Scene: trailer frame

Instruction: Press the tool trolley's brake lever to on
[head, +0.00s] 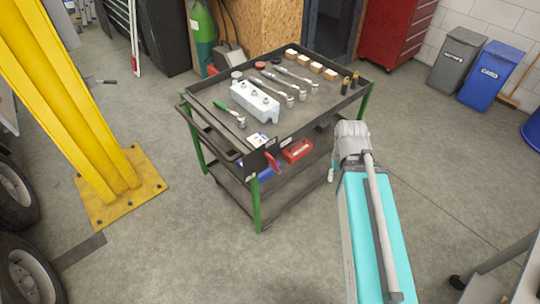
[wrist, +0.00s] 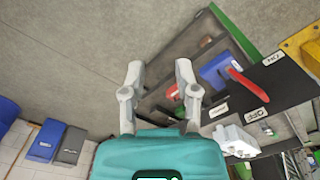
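The tool trolley (head: 210,162) has a black top tray and green legs. Its red brake lever (head: 272,161) is on the near corner; it also shows in the wrist view (wrist: 248,84), right of my gripper, on a black plate (wrist: 275,85). The plate carries an ON label (wrist: 272,58) and an OFF label (wrist: 256,114). The lever is tilted, its free end nearer the OFF label. My gripper (wrist: 158,68) is open and empty, with a wide gap between the fingers, apart from the lever. In the head view my arm mostly hides the fingers.
A red item (head: 297,151) sits on the shelf below. A yellow post (head: 75,110) stands left; grey (head: 458,60) and blue (head: 492,76) bins stand back right. The floor in front is clear.

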